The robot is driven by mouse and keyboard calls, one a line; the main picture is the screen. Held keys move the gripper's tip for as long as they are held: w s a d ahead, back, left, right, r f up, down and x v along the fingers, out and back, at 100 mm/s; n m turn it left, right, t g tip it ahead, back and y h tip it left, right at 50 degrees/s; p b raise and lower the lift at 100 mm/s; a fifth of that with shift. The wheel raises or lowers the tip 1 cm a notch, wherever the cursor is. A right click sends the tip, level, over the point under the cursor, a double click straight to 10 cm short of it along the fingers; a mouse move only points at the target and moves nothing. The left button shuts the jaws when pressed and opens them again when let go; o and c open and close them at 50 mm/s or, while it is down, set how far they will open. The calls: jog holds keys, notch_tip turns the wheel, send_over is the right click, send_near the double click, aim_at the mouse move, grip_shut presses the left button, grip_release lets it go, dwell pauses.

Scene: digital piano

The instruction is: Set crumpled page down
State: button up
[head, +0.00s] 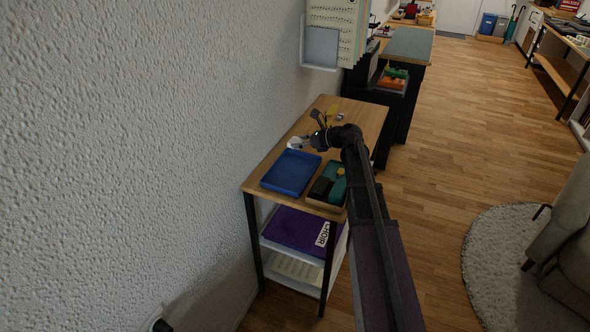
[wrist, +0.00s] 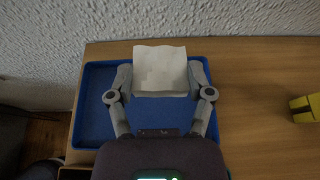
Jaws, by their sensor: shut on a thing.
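The crumpled page (wrist: 160,68) is a pale, squarish, slightly wrinkled piece in the wrist view. My gripper (wrist: 160,80) is shut on it, with one grey finger at each side. In the head view the page (head: 294,144) is a small white patch at my gripper (head: 304,142), partly hidden by the fingers. A blue tray (wrist: 94,105) lies behind the page in the wrist view. In the head view the tray (head: 290,173) rests on the wooden stand, nearer than my gripper. The gap between page and surface is unclear.
The wooden stand top (head: 340,128) has bare room to the right of the tray. A small open box (head: 327,184) with dark and teal things sits beside the tray. A yellow item (wrist: 305,107) lies at the right. The textured wall (head: 150,120) runs along the left.

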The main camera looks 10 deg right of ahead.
jog(key=b, duration=0.6)
send_over(299, 169)
jog(key=shift+w+f, duration=0.1)
jog(key=shift+f, duration=2.85)
jog(key=shift+f+b, duration=1.7)
jog(key=shift+f, duration=0.2)
jog(key=shift+f, duration=0.1)
jog(key=o, duration=0.7)
jog(key=shift+r, duration=0.2)
